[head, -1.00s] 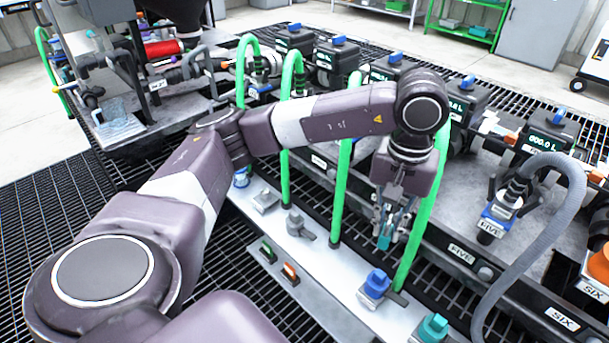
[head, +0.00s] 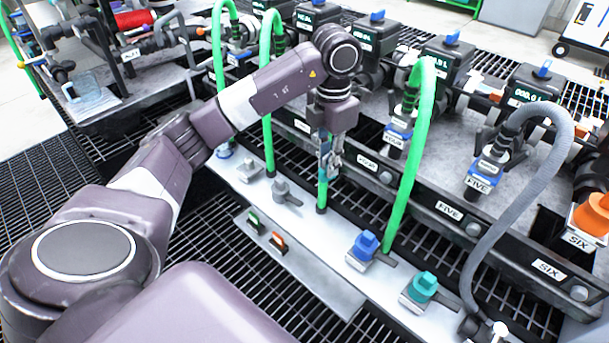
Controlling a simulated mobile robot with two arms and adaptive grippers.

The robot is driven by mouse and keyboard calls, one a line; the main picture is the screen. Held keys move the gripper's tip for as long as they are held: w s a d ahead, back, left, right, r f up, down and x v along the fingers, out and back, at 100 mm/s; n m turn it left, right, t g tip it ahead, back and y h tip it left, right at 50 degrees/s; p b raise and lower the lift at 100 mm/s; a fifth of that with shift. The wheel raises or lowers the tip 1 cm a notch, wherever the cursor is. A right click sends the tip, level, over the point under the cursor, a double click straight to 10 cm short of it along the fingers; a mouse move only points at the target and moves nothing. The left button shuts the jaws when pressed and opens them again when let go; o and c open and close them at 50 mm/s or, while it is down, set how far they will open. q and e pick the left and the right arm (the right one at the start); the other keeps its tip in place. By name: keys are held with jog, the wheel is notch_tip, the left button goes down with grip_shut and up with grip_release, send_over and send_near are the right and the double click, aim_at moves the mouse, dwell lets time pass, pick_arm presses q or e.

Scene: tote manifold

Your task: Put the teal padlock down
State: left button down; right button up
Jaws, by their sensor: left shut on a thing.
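My left gripper (head: 329,165) points down at the middle of the head view, beside a green hose and above the pale strip. It is shut on the teal padlock (head: 324,171), of which only a small teal part shows between the fingers. The padlock is small and partly hidden by the fingers, so its tilt is hard to tell. It appears to be held above the pale strip (head: 313,246), not resting on it. My right gripper is out of view.
Green hoses (head: 411,150) rise from the strip around the gripper. A blue-handled fitting (head: 364,246), a teal-handled fitting (head: 422,288) and a grey fitting (head: 285,192) stand on the strip. A grey hose (head: 545,185) bends at the right.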

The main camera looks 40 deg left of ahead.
pick_arm(q)
jog(key=shift+a+f+n, duration=0.35)
jog(key=shift+a+n, duration=0.2)
jog(key=shift+n, duration=0.65)
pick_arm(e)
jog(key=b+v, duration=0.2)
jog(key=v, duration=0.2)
pick_arm(q)
jog(key=b, duration=0.1)
send_over(320, 226)
notch_tip(320, 226, down, 14)
jog(key=shift+f+n, duration=0.3)
jog(key=shift+f, duration=0.55)
notch_tip(320, 226, down, 4)
jog(key=shift+f+b, duration=0.15)
jog(key=shift+b, duration=0.5)
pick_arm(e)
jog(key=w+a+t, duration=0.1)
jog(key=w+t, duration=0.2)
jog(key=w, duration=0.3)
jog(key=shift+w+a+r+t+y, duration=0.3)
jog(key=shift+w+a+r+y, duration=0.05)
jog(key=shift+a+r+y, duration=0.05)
pick_arm(q)
jog(key=shift+f, duration=0.15)
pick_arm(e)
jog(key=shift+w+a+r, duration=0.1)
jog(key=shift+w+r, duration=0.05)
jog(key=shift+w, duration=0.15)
